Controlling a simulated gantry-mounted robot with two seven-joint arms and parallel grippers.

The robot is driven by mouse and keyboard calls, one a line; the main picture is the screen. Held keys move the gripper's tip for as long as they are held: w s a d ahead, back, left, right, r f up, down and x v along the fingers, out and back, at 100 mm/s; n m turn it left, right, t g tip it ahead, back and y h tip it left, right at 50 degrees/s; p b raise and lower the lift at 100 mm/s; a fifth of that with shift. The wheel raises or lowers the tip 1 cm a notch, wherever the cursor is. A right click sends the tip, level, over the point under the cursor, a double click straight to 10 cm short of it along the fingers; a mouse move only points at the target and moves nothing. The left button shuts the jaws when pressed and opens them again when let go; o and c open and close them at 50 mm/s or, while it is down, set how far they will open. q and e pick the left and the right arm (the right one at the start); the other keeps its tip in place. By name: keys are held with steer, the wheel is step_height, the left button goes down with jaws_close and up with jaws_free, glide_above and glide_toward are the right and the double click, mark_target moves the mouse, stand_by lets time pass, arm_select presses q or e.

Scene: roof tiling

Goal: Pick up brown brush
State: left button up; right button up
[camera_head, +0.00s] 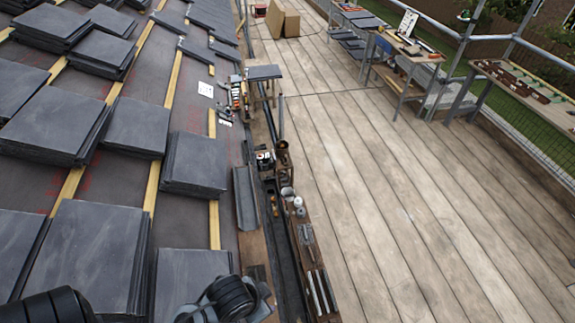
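I cannot pick out a brown brush for certain. Small tools and containers, too small to identify, lie along the narrow wooden ledge (318,262) beside the roof edge. More small items lie on the workbench (402,44) at the upper right. Dark rounded parts of my arms show at the bottom left and bottom centre. No fingertips of either gripper are visible, so I cannot see what they hold.
Stacks of dark slates (75,125) and yellow battens (112,92) cover the roof at left. A long table (530,92) stands by the railing at right. Cardboard boxes (283,19) stand at the back. The plank deck (400,210) is clear.

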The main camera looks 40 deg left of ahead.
stand_by(0.4)
steer(key=o, duration=0.7)
steer(key=shift+a, duration=0.1)
